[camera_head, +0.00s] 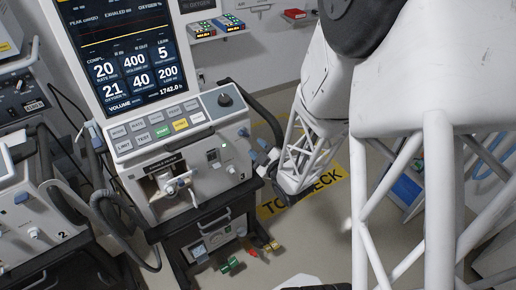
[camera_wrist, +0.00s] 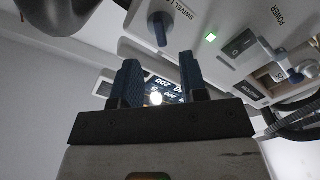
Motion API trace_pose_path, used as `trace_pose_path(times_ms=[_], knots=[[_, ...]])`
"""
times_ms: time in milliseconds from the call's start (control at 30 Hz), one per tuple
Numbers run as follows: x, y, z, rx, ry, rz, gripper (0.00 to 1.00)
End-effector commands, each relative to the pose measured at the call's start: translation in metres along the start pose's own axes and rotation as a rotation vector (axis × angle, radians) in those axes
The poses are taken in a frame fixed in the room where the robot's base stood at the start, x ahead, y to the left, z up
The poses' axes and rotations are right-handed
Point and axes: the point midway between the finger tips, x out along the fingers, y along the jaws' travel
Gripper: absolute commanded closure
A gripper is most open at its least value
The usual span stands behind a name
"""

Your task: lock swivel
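The swivel lock is a small blue lever-like knob (camera_wrist: 160,28) on the white ventilator panel, under a partly cut-off "SWIVEL L" label at the top of the wrist view. In the head view the knob (camera_head: 243,132) is at the right end of the front panel of the ventilator (camera_head: 190,150). My gripper (camera_wrist: 160,75) is open, with its two dark blue fingers apart and nothing between them. In the wrist view the knob lies beyond the fingertips, between them and apart from both. In the head view my gripper (camera_head: 261,157) is just right of the knob, partly hard to make out.
A lit green lamp (camera_wrist: 211,36) and a power switch (camera_wrist: 238,42) are beside the knob. Grey hoses (camera_head: 120,225) hang at left. A second ventilator (camera_head: 35,205) stands at far left. Open floor with a yellow marking (camera_head: 315,190) lies behind my arm.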

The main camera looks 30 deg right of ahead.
Motion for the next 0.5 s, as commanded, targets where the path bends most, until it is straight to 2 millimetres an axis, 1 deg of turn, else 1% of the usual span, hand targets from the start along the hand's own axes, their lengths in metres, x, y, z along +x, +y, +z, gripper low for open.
trace_pose_path(times_ms=[33,167,367,500], knots=[[0.0,0.0,0.0,0.0,0.0,0.0,0.53],[0.0001,0.0,0.0,0.015,0.0,0.0,0.33],[0.0001,0.0002,-0.0001,0.12,0.0,0.0,0.32],[0.0002,0.0004,-0.0003,0.266,0.0,0.0,0.32]])
